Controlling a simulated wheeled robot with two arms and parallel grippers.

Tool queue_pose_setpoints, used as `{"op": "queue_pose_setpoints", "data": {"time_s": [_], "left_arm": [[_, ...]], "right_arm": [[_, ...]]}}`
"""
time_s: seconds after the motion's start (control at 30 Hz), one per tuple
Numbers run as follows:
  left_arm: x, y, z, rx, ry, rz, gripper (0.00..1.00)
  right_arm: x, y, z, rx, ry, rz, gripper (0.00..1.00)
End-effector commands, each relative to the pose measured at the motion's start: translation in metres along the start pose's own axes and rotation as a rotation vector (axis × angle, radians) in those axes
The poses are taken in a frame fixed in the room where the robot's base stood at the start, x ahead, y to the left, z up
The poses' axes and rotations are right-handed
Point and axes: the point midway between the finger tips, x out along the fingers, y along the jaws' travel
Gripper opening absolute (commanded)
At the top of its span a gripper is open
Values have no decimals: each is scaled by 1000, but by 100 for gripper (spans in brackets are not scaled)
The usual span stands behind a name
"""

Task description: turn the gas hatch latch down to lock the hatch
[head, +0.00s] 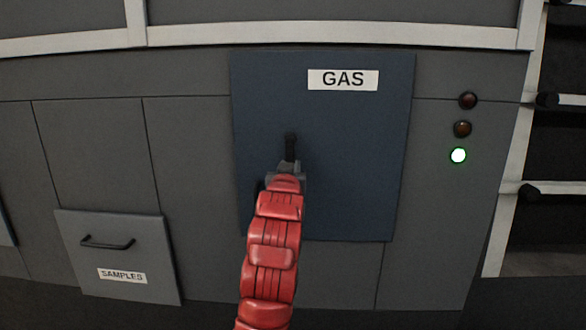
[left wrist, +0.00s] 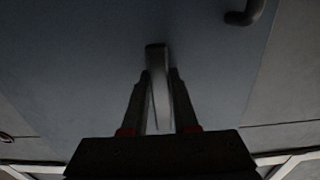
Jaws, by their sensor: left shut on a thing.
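The gas hatch (head: 345,150) is a dark blue panel with a white GAS label (head: 343,79), lying flush with the grey wall as far as I can see. Its latch (head: 290,146) is a small dark lever near the middle, its visible part pointing up. My left gripper (head: 287,170), on the red arm, is at the latch from below, hiding its lower part. In the left wrist view the fingers (left wrist: 159,85) are shut on the latch (left wrist: 156,58), one on each side. My right gripper is not in view.
A dark hatch handle (left wrist: 244,14) shows in the left wrist view. A SAMPLES drawer (head: 118,255) with a handle is at lower left. Shelving (head: 545,190) stands at far right.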

Motion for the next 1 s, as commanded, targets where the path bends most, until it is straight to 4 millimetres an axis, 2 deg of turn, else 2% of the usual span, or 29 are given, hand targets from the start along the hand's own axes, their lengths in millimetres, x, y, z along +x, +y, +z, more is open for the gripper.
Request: {"op": "queue_pose_setpoints", "data": {"time_s": [0.53,0.57,0.7,1.0], "left_arm": [[0,-2,0,25,-1,-1,0],[0,-2,0,25,-1,-1,33],[0,-2,0,24,-1,-1,57],[-1,-1,0,23,0,0,57]], "right_arm": [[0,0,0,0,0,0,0],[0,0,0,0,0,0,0],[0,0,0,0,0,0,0],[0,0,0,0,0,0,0]]}}
